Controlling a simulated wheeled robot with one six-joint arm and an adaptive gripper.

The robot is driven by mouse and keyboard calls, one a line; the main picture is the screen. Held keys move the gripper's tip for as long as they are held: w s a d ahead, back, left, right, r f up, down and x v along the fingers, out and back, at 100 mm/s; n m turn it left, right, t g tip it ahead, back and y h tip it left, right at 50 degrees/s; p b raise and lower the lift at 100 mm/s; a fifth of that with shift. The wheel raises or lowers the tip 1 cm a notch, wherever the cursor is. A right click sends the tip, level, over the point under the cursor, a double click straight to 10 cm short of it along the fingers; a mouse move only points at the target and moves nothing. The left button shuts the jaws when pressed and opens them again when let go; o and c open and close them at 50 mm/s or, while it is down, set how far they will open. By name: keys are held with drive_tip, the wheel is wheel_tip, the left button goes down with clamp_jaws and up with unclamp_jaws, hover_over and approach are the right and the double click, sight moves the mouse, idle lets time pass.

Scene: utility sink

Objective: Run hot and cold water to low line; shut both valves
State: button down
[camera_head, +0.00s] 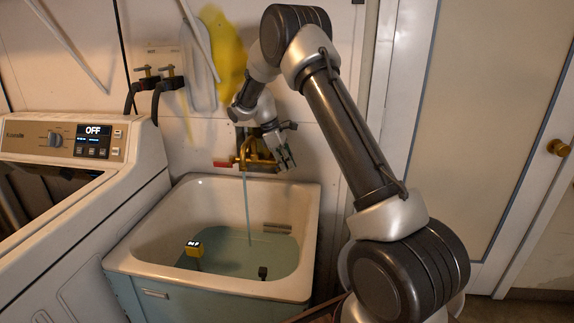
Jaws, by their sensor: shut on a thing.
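A brass faucet (252,153) is on the wall above the sink (124,260). Its left valve has a red lever (222,164) pointing left. A thin water stream (247,205) falls from the spout into the basin. Pooled water (225,252) covers the basin floor. My gripper (285,158) is at the faucet's right side, shut on the right valve handle, which the fingers largely hide. A yellow and black device (194,250) with a small lit display is in the basin at left; its reading is too small to tell. A dark slotted plate (277,228) is on the back right basin wall.
A washer (70,150) showing "OFF" stands against the sink's left side. Two small wall valves with black hoses (160,85) are above it. A small dark object (262,272) is near the basin's front. A door with a brass knob (558,148) is at right.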

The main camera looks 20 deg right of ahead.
drive_tip(key=shift+d, duration=0.1)
drive_tip(key=y, duration=0.1)
drive_tip(key=t+y, duration=0.1)
drive_tip(key=f+t+y, duration=0.1)
drive_tip(key=shift+s+d+f, duration=0.1)
drive_tip(key=shift+s+d, duration=0.1)
drive_tip(key=shift+d, duration=0.1)
drive_tip(key=shift+f+t+y, duration=0.25)
drive_tip(key=shift+t+y, duration=0.2)
drive_tip(key=shift+y, duration=0.25)
drive_tip(key=shift+f+t+y, duration=0.25)
drive_tip(key=shift+t+y, duration=0.2)
drive_tip(key=shift+y, duration=0.25)
drive_tip(key=c, duration=1.8)
unclamp_jaws()
drive_tip(key=shift+c, duration=0.2)
drive_tip(key=v, duration=1.2)
drive_tip(key=shift+s, duration=0.1)
